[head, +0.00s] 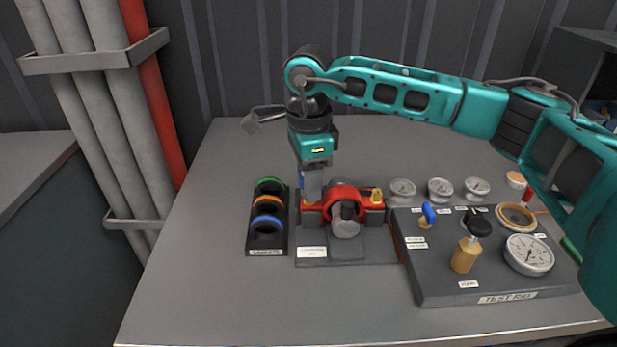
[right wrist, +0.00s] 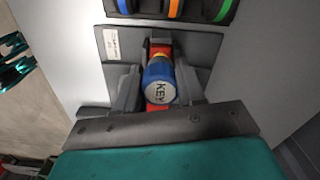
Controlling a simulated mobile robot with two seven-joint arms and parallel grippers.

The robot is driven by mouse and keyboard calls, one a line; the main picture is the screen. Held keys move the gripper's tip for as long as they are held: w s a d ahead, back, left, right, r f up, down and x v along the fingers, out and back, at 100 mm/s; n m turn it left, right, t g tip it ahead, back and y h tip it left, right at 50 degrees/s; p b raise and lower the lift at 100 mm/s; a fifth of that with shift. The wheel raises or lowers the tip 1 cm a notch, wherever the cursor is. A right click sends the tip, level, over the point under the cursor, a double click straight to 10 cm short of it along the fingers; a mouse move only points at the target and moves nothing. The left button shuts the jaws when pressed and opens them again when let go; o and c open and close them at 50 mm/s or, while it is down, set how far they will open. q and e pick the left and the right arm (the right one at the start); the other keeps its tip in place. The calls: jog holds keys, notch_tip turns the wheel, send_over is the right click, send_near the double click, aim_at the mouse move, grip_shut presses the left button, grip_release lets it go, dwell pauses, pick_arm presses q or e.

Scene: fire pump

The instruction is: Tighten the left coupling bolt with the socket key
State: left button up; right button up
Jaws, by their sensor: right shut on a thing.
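The red coupling (head: 343,194) sits on a dark base plate in the middle of the bench. A brass-coloured bolt (head: 377,194) shows on its right side. My right gripper (head: 312,190) points down over the coupling's left side and is shut on the socket key (right wrist: 160,84). The key has a blue body and a pale round top marked KEY, and stands between both fingers. A bit of brass colour shows beside it in the right wrist view. The gripper and key hide the left bolt, so I cannot tell how well the key is seated on it.
A black rack (head: 267,245) with green, orange and blue rings stands just left of the coupling. The test rig panel (head: 440,285) with gauges and a valve lies to the right. Several gauges (head: 440,188) stand behind it. The bench's front left is clear.

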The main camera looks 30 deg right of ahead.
jog(key=shift+f, duration=0.1)
dwell(0.3)
jog(key=shift+f+b, duration=0.45)
jog(key=shift+f, duration=0.05)
dwell(0.4)
jog(key=m, duration=0.3)
jog(key=shift+m, duration=0.9)
